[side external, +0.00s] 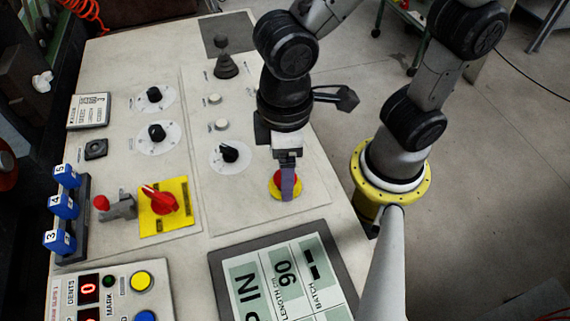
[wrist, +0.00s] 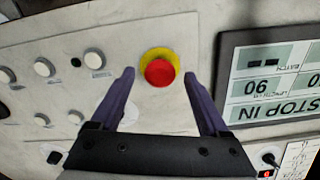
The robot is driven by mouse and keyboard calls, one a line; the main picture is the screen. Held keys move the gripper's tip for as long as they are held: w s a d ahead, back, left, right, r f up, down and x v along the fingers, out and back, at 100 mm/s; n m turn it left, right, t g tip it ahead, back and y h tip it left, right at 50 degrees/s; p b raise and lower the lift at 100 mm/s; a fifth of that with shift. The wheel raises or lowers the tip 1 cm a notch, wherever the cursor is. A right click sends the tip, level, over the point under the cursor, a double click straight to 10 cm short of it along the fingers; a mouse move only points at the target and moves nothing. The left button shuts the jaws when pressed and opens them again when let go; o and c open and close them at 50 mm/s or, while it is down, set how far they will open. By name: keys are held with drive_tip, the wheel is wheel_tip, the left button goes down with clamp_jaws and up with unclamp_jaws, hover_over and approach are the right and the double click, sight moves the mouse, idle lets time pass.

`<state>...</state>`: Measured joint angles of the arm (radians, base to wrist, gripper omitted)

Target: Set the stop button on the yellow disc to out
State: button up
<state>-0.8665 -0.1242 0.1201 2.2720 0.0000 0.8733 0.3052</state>
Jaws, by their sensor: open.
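The stop button is a red mushroom cap (side external: 283,179) on a round yellow disc (side external: 274,194), on the pale panel below my gripper. In the wrist view the red cap (wrist: 159,73) and the yellow disc (wrist: 153,54) lie between my fingers, slightly beyond the tips. My gripper (side external: 288,193) points down over the button, and a finger hides part of it in the side view. In the wrist view my gripper (wrist: 159,78) is open and empty, one finger on each side of the cap. I cannot tell whether the fingers touch it.
A display (side external: 290,272) beside the button reads "STOP IN" in the wrist view (wrist: 275,108). A black-pointer dial (side external: 230,152), a red rotary switch on a yellow plate (side external: 180,222) and a black joystick (side external: 225,68) stand on the panel. Bare panel surrounds the disc.

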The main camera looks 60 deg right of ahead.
clamp_jaws()
idle(0.3)
idle(1.1)
